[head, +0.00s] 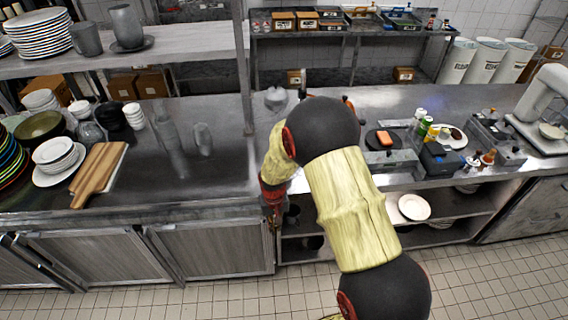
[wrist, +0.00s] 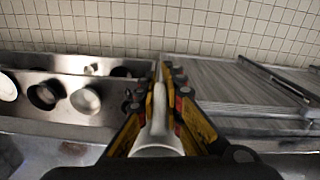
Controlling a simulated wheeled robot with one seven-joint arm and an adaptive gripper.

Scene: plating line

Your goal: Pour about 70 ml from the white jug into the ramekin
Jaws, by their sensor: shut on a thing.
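My gripper (wrist: 166,75) is shut on a smooth white piece (wrist: 157,138) in the wrist view, which looks like part of the white jug. Most of the jug is hidden by the fingers, so its tilt and contents cannot be told. In the head view my arm crosses the counter's front edge and hides whatever the gripper holds; the gripper (head: 272,207) shows only partly, in front of the edge. I cannot pick out the ramekin for certain; small white cups (head: 134,116) stand in a stack on the left counter.
The wooden board (head: 99,174), stacked plates (head: 57,158) and bowls crowd the left counter. A plate with food (head: 446,136) and small bottles stand to the right of my arm. A white plate (head: 414,207) lies on the lower shelf.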

